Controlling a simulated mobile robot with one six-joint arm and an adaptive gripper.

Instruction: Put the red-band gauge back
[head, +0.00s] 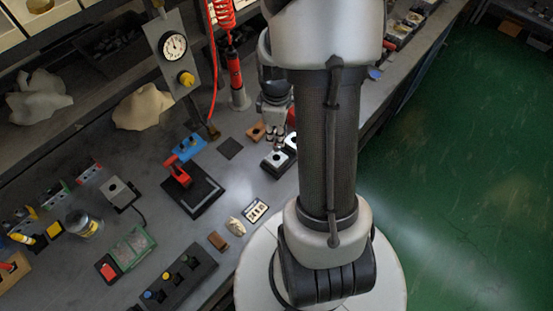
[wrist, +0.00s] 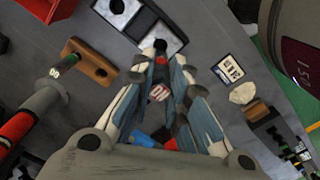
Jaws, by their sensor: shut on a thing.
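My gripper (head: 278,141) is low over the bench, beside and above two pale blocks. In the wrist view my gripper (wrist: 160,82) is shut on the red-band gauge (wrist: 160,62). A black end and a red band show beyond the fingertips; the fingers hide much of the rest. The gauge's black end overlaps the near block (wrist: 170,42); I cannot tell whether it touches. The far block (wrist: 117,18) has a dark bore. A brown wooden holder (wrist: 86,60) stands to the left, with a dark open hole. It also shows in the head view (head: 256,132).
A red tool with a grey nose (head: 236,80) hangs on a coiled hose close left of my gripper. A red-handled clamp on a black plate (head: 194,193) and a small lettered tile (head: 255,210) lie nearer. Bare bench lies between them.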

